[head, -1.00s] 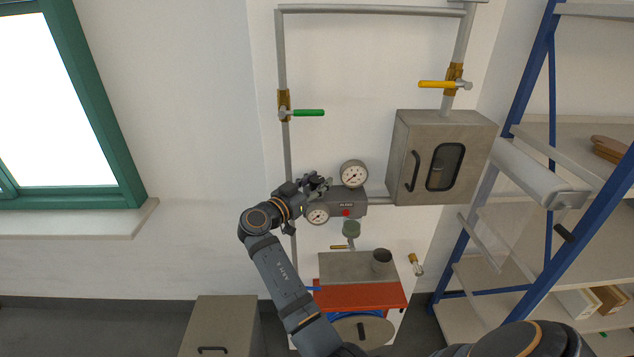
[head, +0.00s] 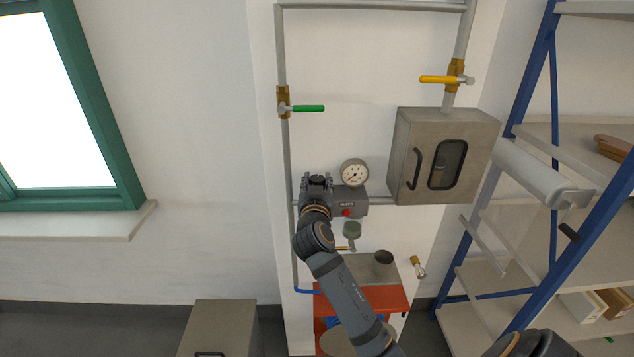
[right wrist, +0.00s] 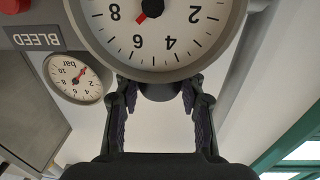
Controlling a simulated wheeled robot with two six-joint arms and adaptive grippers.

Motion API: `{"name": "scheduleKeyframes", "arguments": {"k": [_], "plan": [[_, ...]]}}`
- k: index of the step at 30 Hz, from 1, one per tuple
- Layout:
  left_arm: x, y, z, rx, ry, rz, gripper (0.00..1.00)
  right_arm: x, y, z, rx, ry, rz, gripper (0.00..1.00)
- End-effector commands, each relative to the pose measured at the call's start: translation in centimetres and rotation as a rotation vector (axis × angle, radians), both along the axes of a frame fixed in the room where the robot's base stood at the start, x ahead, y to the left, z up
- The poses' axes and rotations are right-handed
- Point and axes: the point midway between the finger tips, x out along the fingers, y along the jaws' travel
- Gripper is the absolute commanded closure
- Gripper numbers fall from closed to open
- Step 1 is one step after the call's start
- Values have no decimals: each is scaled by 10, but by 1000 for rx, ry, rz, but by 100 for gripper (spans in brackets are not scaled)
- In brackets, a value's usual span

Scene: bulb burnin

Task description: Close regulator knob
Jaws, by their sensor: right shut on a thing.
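The grey regulator body (head: 350,202) sits on the wall pipe, with a white dial gauge (head: 354,173) above it and a red button (head: 346,212) on its front. My right gripper (head: 316,182) is at the left end of this body and hides the knob in the head view. In the right wrist view, upside down, my right gripper (right wrist: 157,95) is shut on the dark regulator knob (right wrist: 160,91), mostly hidden behind a large dial gauge (right wrist: 165,35). A smaller bar gauge (right wrist: 79,77) is beside it. My left gripper is out of view.
A green-handled valve (head: 307,108) and a yellow-handled valve (head: 440,79) are on the pipes above. A grey cabinet (head: 403,150) is to the right. A red trolley (head: 388,297) stands below. A blue-framed shelf (head: 575,220) fills the right side. Bare wall lies left of the pipe.

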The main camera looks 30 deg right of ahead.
Motion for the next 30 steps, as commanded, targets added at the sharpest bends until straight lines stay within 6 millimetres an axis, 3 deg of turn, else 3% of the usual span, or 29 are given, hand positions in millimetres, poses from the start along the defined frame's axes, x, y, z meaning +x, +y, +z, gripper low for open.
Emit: {"name": "scheduleKeyframes", "arguments": {"k": [12,30], "plan": [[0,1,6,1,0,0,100,0,-1,2,-5,0,230,92],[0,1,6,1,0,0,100,1,0,2,1,-4,282,92]]}}
